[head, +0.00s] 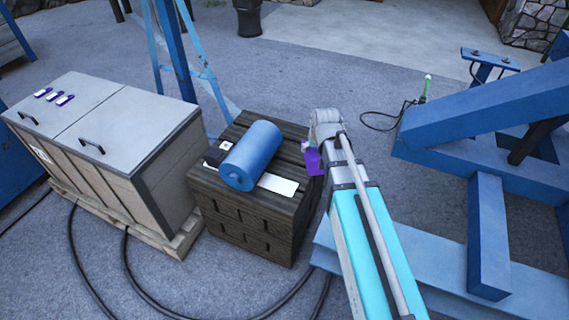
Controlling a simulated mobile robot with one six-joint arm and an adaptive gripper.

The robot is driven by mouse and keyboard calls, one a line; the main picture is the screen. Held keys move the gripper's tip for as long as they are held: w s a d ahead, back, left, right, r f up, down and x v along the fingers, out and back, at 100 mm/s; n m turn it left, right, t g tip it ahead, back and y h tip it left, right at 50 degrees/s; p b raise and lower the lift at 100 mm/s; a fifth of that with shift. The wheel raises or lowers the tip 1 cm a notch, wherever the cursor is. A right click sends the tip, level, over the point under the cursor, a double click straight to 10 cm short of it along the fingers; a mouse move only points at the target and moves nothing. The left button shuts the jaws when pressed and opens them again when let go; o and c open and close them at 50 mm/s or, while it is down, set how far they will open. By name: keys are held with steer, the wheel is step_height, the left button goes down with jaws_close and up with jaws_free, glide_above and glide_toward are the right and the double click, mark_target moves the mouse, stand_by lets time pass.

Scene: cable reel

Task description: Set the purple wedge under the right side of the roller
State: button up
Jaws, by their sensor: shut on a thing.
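The blue roller (252,154) lies on its side on top of a dark slatted wooden block (262,226). A white flat patch (278,184) shows on the block at the roller's right side. A small black-and-white piece (214,153) lies against its left side. My gripper (309,148) is to the right of the roller, near the block's right edge, and is shut on the purple wedge (312,162). The wedge appears apart from the roller. My arm's end hides most of the fingers, and the wedge's height above the block is hard to tell.
A grey cabinet (105,130) with three purple-and-white pieces (54,97) on its lid stands at left. A blue steel frame (488,240) fills the right. Black cables (125,262) cross the floor. A blue stand (185,60) rises behind the block.

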steer(key=shift+w+a+f+n+b, duration=0.3)
steer(key=shift+w+f+b, duration=0.15)
steer(key=shift+f+b, duration=0.25)
steer(key=w+a+f+n+g+y+b, duration=0.1)
steer(key=w+a+f+n+b, duration=0.3)
steer(key=f+b, duration=0.5)
steer(key=w+a+f+n+g+y+b, duration=0.1)
steer(key=w+a+f+n+y+b, duration=0.1)
steer(key=w+a+f+n+b, duration=0.3)
steer(key=shift+w+a+f+n+g+y+b, duration=0.15)
steer(key=shift+f+n+g+y+b, duration=0.2)
steer(key=shift+f+n+b, duration=1.15)
steer(key=shift+f+m+b, duration=0.35)
steer(key=shift+f+m, duration=0.05)
steer(key=shift+f, duration=0.15)
steer(key=shift+f+b, duration=4.05)
steer(key=shift+b, duration=0.2)
steer(key=shift+w+a+f, duration=0.1)
steer(key=shift+w+a, duration=0.2)
steer(key=shift+a, duration=0.55)
steer(key=shift+w+a, duration=0.3)
steer(key=shift+a, duration=0.5)
